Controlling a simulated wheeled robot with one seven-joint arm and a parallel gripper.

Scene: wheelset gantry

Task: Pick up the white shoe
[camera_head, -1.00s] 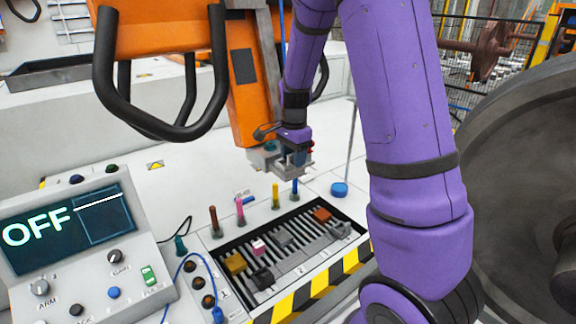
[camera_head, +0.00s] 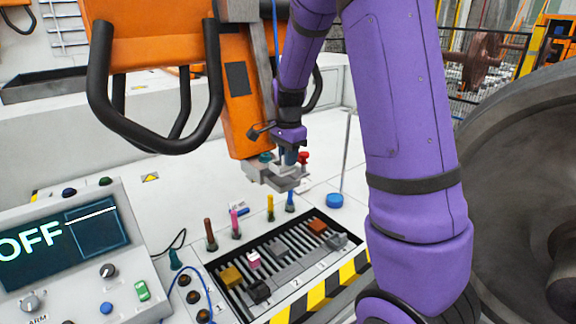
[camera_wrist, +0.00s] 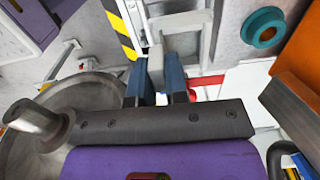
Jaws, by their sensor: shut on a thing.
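My gripper (camera_head: 289,167) hangs above the white bench top, just behind the slotted tray (camera_head: 214,289). It is shut on a pale grey-white block (camera_head: 264,177), which looks like the white shoe. In the wrist view the two blue fingers (camera_wrist: 160,88) stand on either side of the pale block (camera_wrist: 156,62), and its far end is hard to separate from the background.
Several coloured pegs, including a brown one (camera_head: 209,232) and a yellow one (camera_head: 270,205), line the tray's back edge. An orange post with black handles (camera_head: 155,140) stands close left of my gripper. A control panel (camera_head: 75,250) is at left, a large wheel (camera_head: 525,190) at right.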

